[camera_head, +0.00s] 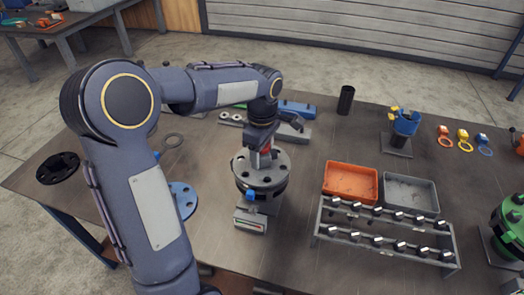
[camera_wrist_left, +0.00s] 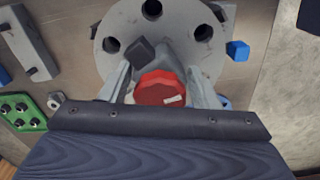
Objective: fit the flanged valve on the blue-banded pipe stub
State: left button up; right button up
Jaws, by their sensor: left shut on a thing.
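The flanged valve is a round grey flange (camera_head: 272,172) with bolt holes and a red cap; the wrist view also shows its flange (camera_wrist_left: 190,20), red cap (camera_wrist_left: 160,88) and a dark square knob. My left gripper (camera_head: 262,143) reaches down from above, and its fingers (camera_wrist_left: 160,85) are shut on the valve's body, one on each side of the red cap. The valve is upright over a dark round part at the middle of the table. I cannot tell whether it touches that part. My right gripper is not in view.
A blue flange (camera_head: 184,198) lies partly behind my left arm, and a black flange (camera_head: 58,168) lies at the left. An orange tray (camera_head: 350,182), a grey tray (camera_head: 409,192) and a bolt rack (camera_head: 385,238) stand right of the valve. A green-flanged unit (camera_head: 508,222) stands at the right edge.

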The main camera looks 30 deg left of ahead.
pick_arm(q)
jog(key=shift+f+b, duration=0.3)
jog(key=shift+f, duration=0.1)
dwell(0.5)
jog(key=o, duration=1.6)
jog(key=shift+o, duration=0.3)
jog(key=shift+f, duration=0.1)
notch_tip(320, 180, up, 8)
jog(key=shift+r, duration=0.15)
notch_tip(320, 180, up, 9)
jog(key=p, duration=0.8)
jog(key=shift+f, duration=0.2)
